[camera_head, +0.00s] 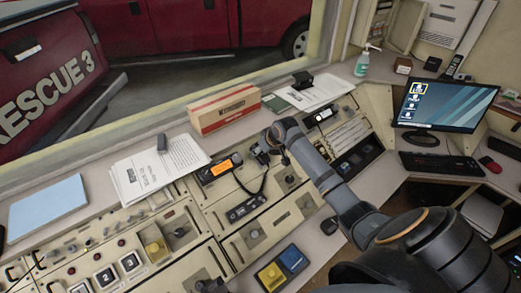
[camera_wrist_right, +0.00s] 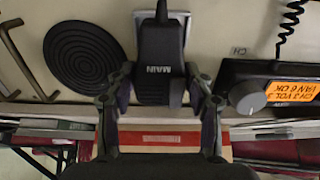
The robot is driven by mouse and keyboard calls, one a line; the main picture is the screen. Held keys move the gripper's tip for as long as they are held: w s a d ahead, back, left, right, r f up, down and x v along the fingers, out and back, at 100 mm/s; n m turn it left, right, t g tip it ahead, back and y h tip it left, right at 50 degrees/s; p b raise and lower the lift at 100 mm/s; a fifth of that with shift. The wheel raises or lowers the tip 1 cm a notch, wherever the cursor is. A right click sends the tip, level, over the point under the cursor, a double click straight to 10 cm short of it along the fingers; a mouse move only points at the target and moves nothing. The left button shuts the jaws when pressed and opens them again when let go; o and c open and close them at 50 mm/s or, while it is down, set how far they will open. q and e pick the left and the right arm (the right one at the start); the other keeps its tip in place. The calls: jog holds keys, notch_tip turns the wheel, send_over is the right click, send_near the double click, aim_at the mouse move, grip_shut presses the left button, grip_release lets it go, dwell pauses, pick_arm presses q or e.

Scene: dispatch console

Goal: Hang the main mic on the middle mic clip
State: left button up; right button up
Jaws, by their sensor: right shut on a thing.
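The main mic (camera_wrist_right: 160,62) is black, with the word MAIN upside down in the right wrist view. My right gripper (camera_wrist_right: 160,84) is shut on it, one finger on each side. In the head view my right gripper (camera_head: 266,148) is over the console, just right of the radio. A pale, silver-edged plate (camera_wrist_right: 187,17) lies behind the mic. The mic and fingers cover most of it, so I cannot tell whether it is the middle clip or whether the mic touches it. My left gripper is not in view.
The radio (camera_head: 219,169) has an orange display and a coiled cord. A round black grille (camera_wrist_right: 85,55) is beside the mic. A cardboard box (camera_head: 224,108) and papers (camera_head: 158,170) lie on the ledge behind. A monitor (camera_head: 445,103) stands at the right.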

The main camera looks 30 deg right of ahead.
jog(key=o, duration=1.6)
jog(key=shift+w+f, duration=0.1)
jog(key=shift+w, duration=0.1)
jog(key=shift+s, duration=0.15)
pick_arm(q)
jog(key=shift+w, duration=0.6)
pick_arm(e)
jog(key=v, duration=1.2)
